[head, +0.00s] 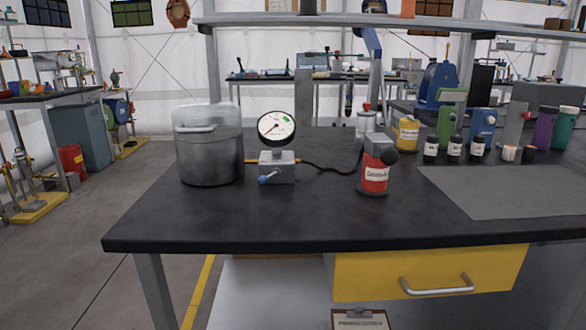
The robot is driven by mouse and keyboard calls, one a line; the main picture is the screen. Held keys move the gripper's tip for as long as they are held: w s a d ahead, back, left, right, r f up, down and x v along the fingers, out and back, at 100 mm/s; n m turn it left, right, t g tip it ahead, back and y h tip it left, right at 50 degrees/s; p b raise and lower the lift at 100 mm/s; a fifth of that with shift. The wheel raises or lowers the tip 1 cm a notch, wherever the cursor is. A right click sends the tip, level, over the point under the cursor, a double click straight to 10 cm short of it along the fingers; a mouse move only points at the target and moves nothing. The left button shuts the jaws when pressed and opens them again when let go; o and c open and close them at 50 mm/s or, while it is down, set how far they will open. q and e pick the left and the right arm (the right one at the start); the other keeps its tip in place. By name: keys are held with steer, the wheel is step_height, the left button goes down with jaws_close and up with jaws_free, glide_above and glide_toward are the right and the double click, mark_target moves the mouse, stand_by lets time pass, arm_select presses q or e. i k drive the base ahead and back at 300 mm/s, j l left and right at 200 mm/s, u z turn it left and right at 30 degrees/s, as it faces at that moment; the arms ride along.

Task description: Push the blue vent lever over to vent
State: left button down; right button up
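The blue vent lever (266,179) is a small handle on the front of a silver valve block (284,170). Its blue tip points to the left and slightly down. A round white-faced gauge (276,128) stands on top of the block. A brass fitting joins the block to a grey metal pot (210,158) on its left, and a black hose (330,168) runs from its right side. Neither of my grippers is in view.
The black bench top (310,222) is clear in front of the block. A red canister (375,174) with a dark knob stands to the right. Several bottles and a grey mat (500,192) lie farther right. A yellow drawer (430,272) is below the bench's front edge.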

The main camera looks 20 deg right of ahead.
mark_target(262, 179)
steer(key=i+j+z, duration=0.25)
steer(key=z, duration=0.15)
steer(key=i+j+z, duration=0.15)
steer(key=j+z, duration=0.25)
steer(key=i+j+z, duration=0.1)
steer(key=j+z, duration=0.35)
